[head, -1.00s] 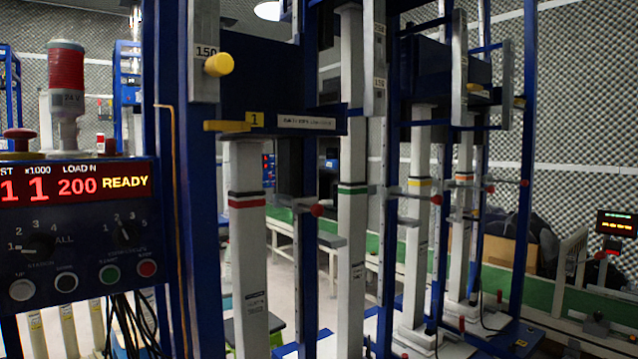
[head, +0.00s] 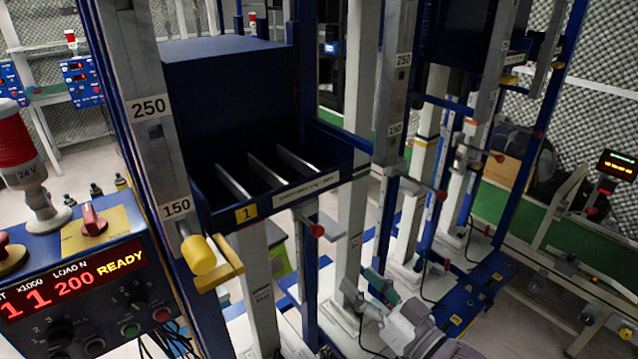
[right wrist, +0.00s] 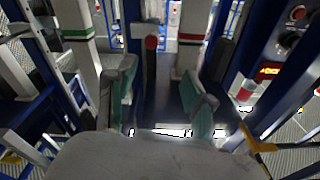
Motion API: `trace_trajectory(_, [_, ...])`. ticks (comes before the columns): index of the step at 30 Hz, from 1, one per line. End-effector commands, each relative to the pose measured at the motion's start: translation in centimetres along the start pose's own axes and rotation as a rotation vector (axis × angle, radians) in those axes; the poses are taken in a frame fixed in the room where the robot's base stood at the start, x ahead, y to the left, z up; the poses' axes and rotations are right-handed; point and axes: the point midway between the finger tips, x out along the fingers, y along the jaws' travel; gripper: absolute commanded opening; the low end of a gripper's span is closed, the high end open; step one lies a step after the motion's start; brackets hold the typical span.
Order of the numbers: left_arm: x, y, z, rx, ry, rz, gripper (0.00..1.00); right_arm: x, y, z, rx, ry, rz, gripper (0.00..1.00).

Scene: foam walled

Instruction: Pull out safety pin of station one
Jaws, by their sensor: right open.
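Station one is the near blue frame, with a yellow label "1" (head: 246,213). A yellow knob (head: 198,255) sticks out of its white upright by the "150" mark, beside a yellow bracket (head: 222,278). A red-ended rod (head: 317,230) stands behind the blue crossbar. Which of these is the safety pin, I cannot tell. My right gripper (head: 366,288), with green finger pads, is open, low and right of the red-ended rod. In the right wrist view the gripper (right wrist: 163,88) is empty, with a red-tipped part (right wrist: 151,43) ahead between its fingers. My left gripper is not in view.
A control panel (head: 90,260) with a READY display and a red-topped lamp (head: 20,150) stands at the left. Blue frames and white columns crowd the middle, with a second red-ended rod (head: 440,195). A green belt (head: 515,210) lies at the right.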

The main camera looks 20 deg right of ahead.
Motion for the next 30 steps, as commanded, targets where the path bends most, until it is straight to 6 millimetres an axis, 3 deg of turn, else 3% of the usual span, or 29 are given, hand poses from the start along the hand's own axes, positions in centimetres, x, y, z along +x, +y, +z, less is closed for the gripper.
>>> trace_trajectory(1, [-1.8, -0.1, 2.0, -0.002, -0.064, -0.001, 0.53, 0.1, 0.0, -1.4, 0.005, -0.028, 0.009, 0.53])
trace_trajectory(3, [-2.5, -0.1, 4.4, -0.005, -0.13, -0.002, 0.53, 0.1, 0.3, -1.5, 0.012, -0.057, 0.019, 0.53])
trace_trajectory(7, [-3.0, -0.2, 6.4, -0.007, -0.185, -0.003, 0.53, 0.2, 0.7, -1.4, 0.017, -0.081, 0.027, 0.53])
trace_trajectory(14, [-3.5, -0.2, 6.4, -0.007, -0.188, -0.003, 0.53, 2.6, 0.8, -1.3, 0.019, -0.079, 0.028, 0.53])
trace_trajectory(24, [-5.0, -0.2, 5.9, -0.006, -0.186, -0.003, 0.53, 9.7, 0.9, -0.8, 0.018, -0.078, 0.027, 0.53])
trace_trajectory(30, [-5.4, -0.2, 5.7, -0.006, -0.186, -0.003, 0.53, 12.6, 1.0, -0.4, 0.018, -0.079, 0.027, 0.53])
